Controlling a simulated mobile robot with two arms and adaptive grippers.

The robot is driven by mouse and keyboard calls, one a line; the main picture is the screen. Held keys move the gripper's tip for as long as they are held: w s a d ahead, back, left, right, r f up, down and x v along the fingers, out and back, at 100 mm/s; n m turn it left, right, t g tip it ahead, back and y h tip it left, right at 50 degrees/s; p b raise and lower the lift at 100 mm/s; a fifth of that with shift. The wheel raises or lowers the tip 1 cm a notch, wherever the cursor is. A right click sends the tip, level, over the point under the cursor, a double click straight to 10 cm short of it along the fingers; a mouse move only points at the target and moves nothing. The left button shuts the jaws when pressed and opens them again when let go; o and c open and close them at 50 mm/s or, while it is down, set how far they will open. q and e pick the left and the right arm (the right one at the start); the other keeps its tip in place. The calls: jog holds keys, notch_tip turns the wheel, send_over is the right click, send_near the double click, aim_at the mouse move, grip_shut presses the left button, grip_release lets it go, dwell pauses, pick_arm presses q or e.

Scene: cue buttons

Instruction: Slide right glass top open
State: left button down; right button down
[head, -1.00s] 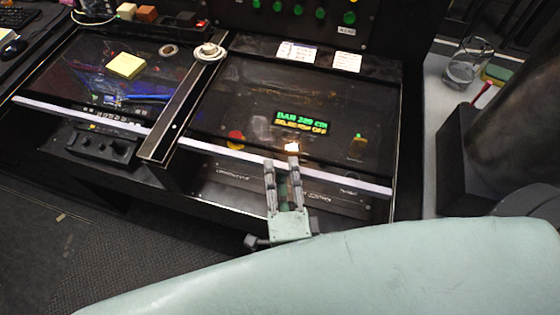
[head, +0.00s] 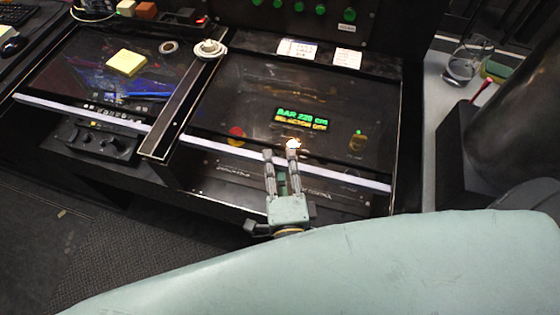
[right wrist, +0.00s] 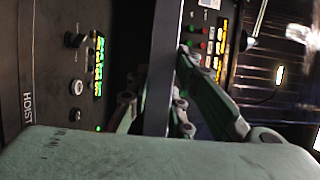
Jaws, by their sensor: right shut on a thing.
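The right glass top (head: 245,100) is a dark, see-through pane over the right console bay, with a pale strip (head: 345,178) along its front edge. My right gripper (head: 280,151) is at the middle of this strip, its fingers pointing away toward the console. It is shut on the front edge of the glass top. In the right wrist view the strip (right wrist: 162,65) runs as an upright grey bar between the fingers, partly hidden by my pale green arm. The glass top looks closed or nearly so. My left gripper is not in view.
A dark divider (head: 178,110) with a white round cup-like thing (head: 209,49) separates the bays. The left glass top carries a yellow note pad (head: 126,62). Two white cards (head: 347,57) lie behind the right glass. A drinking glass (head: 463,67) stands at the right.

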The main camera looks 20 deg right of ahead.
dwell(0.4)
jog(key=shift+w+d+r, duration=0.1)
jog(key=shift+w+d, duration=0.2)
jog(key=p, duration=0.2)
send_near(304, 89)
jog(key=a, duration=0.5)
jog(key=shift+s, duration=0.35)
jog(key=w+d, duration=0.2)
jog(key=w, duration=0.1)
jog(key=w+d, duration=0.3)
jog(key=w, duration=0.1)
jog(key=w+d, duration=0.2)
jog(key=w, duration=0.2)
jog(key=shift+d, duration=0.3)
jog(key=c, duration=1.7)
grip_release()
jog(key=shift+f, duration=0.25)
jog(key=shift+o, duration=0.7)
jog(key=shift+s+a, duration=0.1)
